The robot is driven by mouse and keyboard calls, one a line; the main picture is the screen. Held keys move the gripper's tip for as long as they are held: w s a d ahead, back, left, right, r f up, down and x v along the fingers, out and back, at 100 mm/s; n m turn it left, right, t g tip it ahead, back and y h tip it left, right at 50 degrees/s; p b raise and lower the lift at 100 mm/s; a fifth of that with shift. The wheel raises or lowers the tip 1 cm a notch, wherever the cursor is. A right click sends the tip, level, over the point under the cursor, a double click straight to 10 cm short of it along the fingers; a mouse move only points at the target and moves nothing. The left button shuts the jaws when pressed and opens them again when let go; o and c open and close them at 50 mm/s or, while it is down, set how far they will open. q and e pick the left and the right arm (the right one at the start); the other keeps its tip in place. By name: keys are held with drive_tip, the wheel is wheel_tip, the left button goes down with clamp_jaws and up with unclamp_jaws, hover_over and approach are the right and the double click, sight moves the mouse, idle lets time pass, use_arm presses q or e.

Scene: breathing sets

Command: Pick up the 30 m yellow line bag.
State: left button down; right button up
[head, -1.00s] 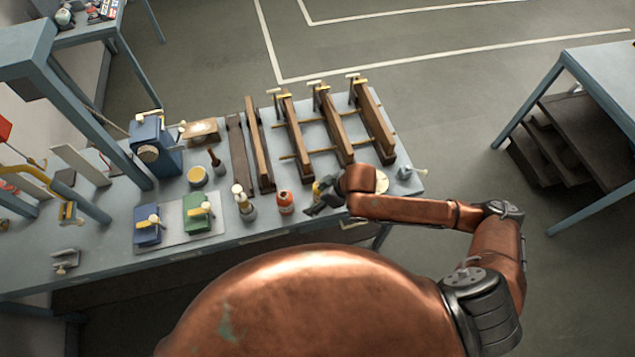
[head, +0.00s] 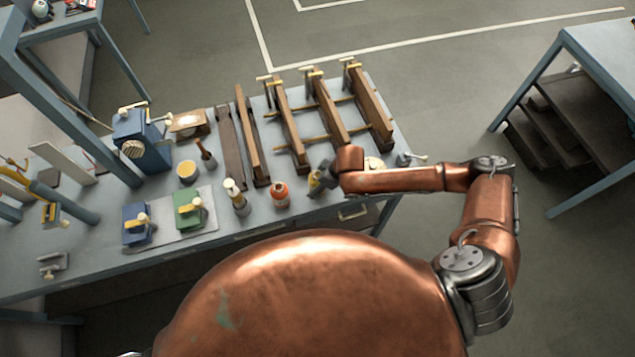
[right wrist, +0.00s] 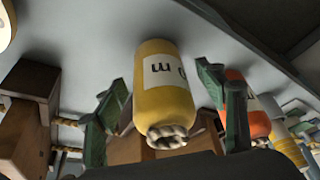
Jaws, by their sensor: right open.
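The yellow line bag (right wrist: 163,90) is a plump yellow cylinder with a white label reading "m" and a bunched rope end, in the right wrist view. My right gripper (right wrist: 165,110) is open, with one green finger on each side of the bag; gaps show, so the bag is not clamped. In the head view my right gripper (head: 319,178) is at the table's front edge and hides most of the yellow bag.
An orange-red bag (head: 280,195) stands just left of my right gripper; it also shows close beside a finger in the right wrist view (right wrist: 246,108).

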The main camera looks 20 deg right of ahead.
drive_tip(key=shift+x, duration=0.8)
drive_tip(key=shift+r, duration=0.1)
drive_tip(key=shift+c, duration=0.6)
drive_tip(key=c, duration=1.4)
use_arm(q)
drive_tip(key=shift+s, duration=0.2)
use_arm(e)
drive_tip(key=shift+w, duration=0.1)
drive_tip(key=shift+c, duration=0.6)
drive_tip(key=shift+r, duration=0.1)
